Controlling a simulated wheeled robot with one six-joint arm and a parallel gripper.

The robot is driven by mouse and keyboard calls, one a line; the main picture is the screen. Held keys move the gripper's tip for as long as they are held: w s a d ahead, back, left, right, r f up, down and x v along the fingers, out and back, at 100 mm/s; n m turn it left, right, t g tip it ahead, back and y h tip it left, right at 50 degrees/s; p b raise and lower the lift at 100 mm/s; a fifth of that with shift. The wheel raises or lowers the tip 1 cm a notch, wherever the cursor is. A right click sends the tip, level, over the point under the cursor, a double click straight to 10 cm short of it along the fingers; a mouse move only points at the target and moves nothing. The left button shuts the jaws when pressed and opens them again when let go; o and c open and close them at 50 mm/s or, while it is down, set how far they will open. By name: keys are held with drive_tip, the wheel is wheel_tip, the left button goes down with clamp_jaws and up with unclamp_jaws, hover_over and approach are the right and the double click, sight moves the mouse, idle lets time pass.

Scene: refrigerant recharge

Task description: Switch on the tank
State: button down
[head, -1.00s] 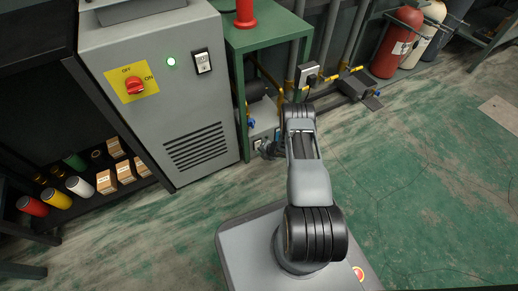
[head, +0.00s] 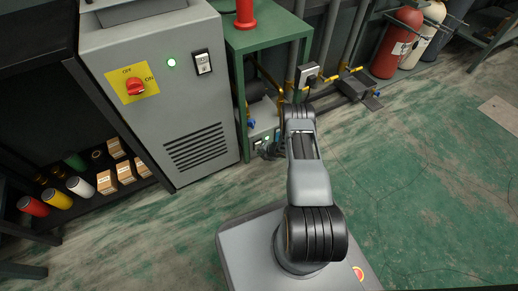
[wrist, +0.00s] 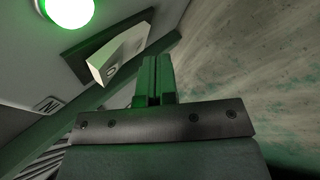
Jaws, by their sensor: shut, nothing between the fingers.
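A small grey unit (head: 264,130) stands low under the green table in the head view, partly hidden by my arm. In the wrist view, a white rocker switch (wrist: 118,54) marked "O" sits tilted in a dark frame on a grey panel. A bright green lamp (wrist: 68,8) glows near it, and a label (wrist: 48,105) shows an "N". My gripper (wrist: 157,62) is shut and empty, its fingertips just right of the rocker; I cannot tell whether they touch it.
A large grey cabinet (head: 150,110) carries a red rotary switch (head: 134,86), a lit green lamp (head: 171,62) and a rocker switch (head: 203,62). The green table (head: 262,38) stands beside it.

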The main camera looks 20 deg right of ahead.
drive_tip(key=shift+s, duration=0.5)
drive_tip(key=shift+s+r+p, duration=0.1)
drive_tip(key=shift+p, duration=0.2)
drive_tip(key=s+p, duration=0.1)
drive_tip(key=s, duration=0.2)
drive_tip(key=s+p, duration=0.1)
drive_tip(key=shift+s+d+r+p, duration=0.3)
drive_tip(key=shift+s, duration=0.1)
